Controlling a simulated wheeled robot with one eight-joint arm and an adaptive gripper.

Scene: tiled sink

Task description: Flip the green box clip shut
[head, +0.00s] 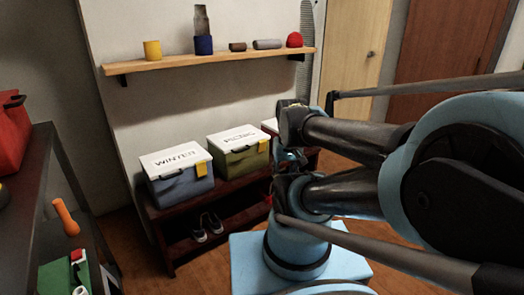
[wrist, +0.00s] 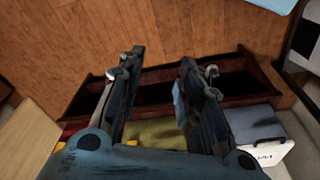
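The green box (head: 236,164) stands on the dark bench in the head view, with a white lid marked PICNIC (head: 238,138). A dark clip or handle (head: 240,149) is at its front under the lid; I cannot tell whether it is open or shut. In the wrist view part of the green box (wrist: 155,133) shows between my fingers, mostly hidden by the gripper body. My gripper (wrist: 158,62) is open and empty, its fingers spread over the bench front.
A blue-grey box (head: 182,188) marked WINTER stands left of the green one. Another white lid (head: 270,125) shows at right, partly behind my arm. Shoes (head: 207,226) sit on the lower rack (head: 232,219). A shelf (head: 215,60) with small objects hangs above.

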